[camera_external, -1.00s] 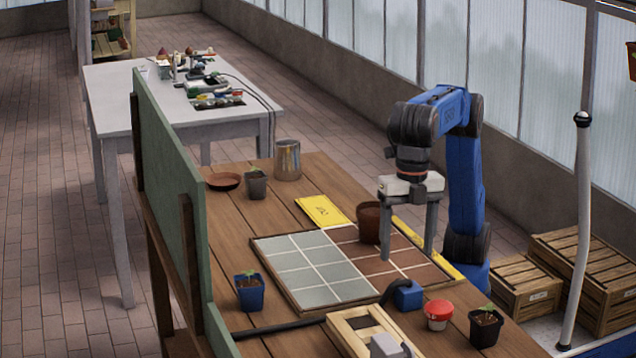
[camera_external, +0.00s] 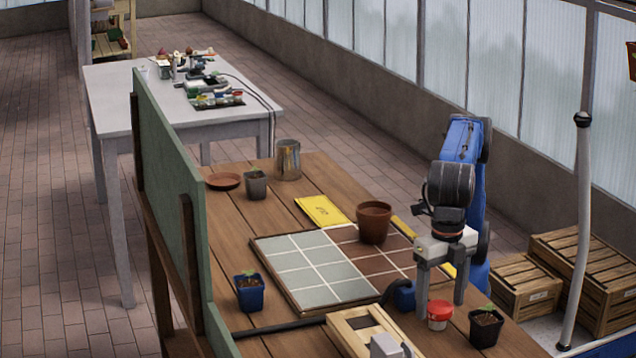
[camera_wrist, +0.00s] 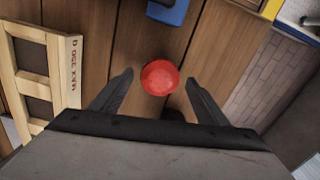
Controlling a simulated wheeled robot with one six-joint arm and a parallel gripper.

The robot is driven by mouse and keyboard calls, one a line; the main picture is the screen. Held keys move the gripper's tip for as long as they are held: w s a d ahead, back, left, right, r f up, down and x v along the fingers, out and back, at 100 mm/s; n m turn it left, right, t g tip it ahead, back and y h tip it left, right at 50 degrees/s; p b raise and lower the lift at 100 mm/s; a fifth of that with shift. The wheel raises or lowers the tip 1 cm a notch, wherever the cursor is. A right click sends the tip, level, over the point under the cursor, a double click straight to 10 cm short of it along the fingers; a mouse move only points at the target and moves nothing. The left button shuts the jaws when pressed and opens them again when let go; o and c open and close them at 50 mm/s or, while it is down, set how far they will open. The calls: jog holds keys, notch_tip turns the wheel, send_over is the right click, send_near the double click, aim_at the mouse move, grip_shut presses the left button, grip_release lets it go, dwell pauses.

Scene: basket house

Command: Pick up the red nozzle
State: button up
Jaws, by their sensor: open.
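The red nozzle appears to be the red round top (camera_external: 440,309) of a small white-sided piece on the table's near right part. In the wrist view the red top (camera_wrist: 159,77) lies between and just beyond my fingertips. My gripper (camera_external: 440,308) is open and points down over it, one finger to each side. In the wrist view my gripper (camera_wrist: 159,78) holds nothing. I cannot tell the exact height of the fingertips above the table.
A blue block (camera_external: 404,296) with a black hose stands close by on the left. A seedling in a black pot (camera_external: 485,328) stands to the right. A wooden frame (camera_external: 350,328) lies to the left. A brown pot (camera_external: 374,222) stands on the tiled tray (camera_external: 290,262).

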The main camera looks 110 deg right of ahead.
jog(key=shift+f, duration=1.15)
jog(key=c, duration=1.1)
